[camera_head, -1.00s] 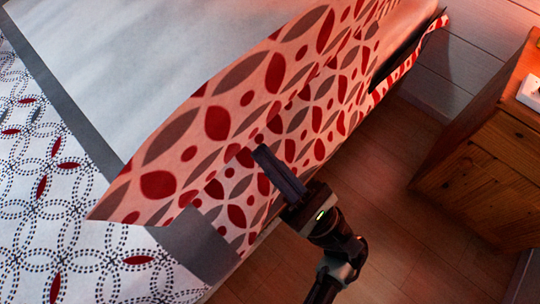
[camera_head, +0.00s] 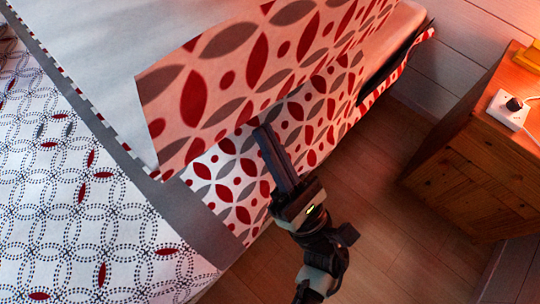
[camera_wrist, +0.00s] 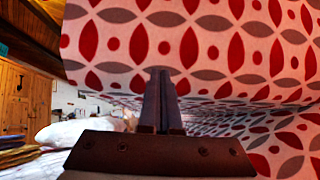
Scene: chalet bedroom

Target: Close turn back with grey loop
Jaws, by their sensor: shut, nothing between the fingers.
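The turned-back part of the bed cover (camera_head: 215,75) shows its red and grey leaf-patterned side in the head view. Its free edge stands raised over the bed, with a corner at the left. The cover's other face, white with dotted grey loops (camera_head: 60,190), lies flat at lower left beside a grey band (camera_head: 190,215). My gripper (camera_head: 264,132) is shut and empty, its fingertips at the lower edge of the raised flap. Whether they touch the cloth is unclear. In the wrist view the patterned cloth (camera_wrist: 230,40) hangs close in front of the fingers (camera_wrist: 160,75).
A wooden nightstand (camera_head: 460,180) with a white socket block (camera_head: 507,110) stands at the right. Bare wooden floor (camera_head: 350,220) lies between it and the bed. A white sheet (camera_head: 110,40) shows at upper left. The wrist view shows a wooden cabinet (camera_wrist: 20,95) at the left.

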